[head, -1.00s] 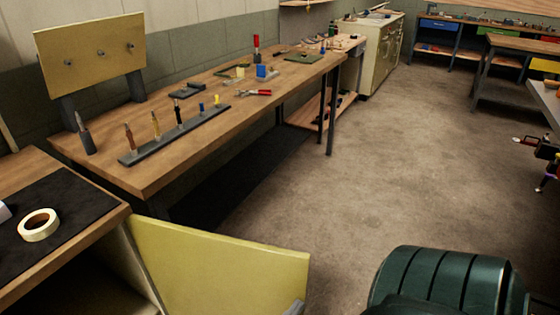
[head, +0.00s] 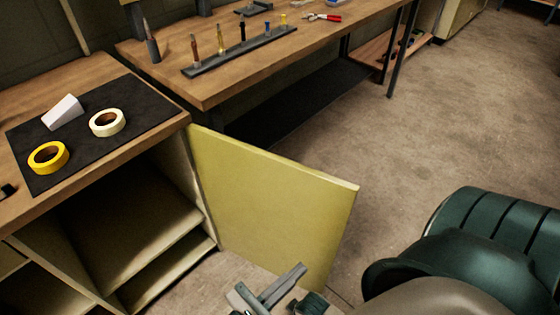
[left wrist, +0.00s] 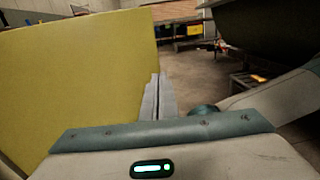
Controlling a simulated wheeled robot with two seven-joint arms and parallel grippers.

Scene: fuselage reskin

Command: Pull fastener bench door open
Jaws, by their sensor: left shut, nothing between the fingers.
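The fastener bench door (head: 265,200) is a yellow panel, swung wide open from the right side of the bench's cabinet. It also fills the left of the left wrist view (left wrist: 75,90). The bench (head: 95,70) shows its inner shelves (head: 150,235) through the opening. My left gripper (head: 290,278) is shut and empty, low in front of the door's lower free corner. In the left wrist view its fingers (left wrist: 157,97) lie together beside the door's free edge; I cannot tell whether they touch it. My right gripper is not in view.
A black mat (head: 75,150) on the bench holds a yellow tape roll (head: 48,157), a cream tape roll (head: 107,122) and a white wedge (head: 64,112). A tool workbench (head: 225,85) stands behind. Floor (head: 400,140) is clear to the right of the door.

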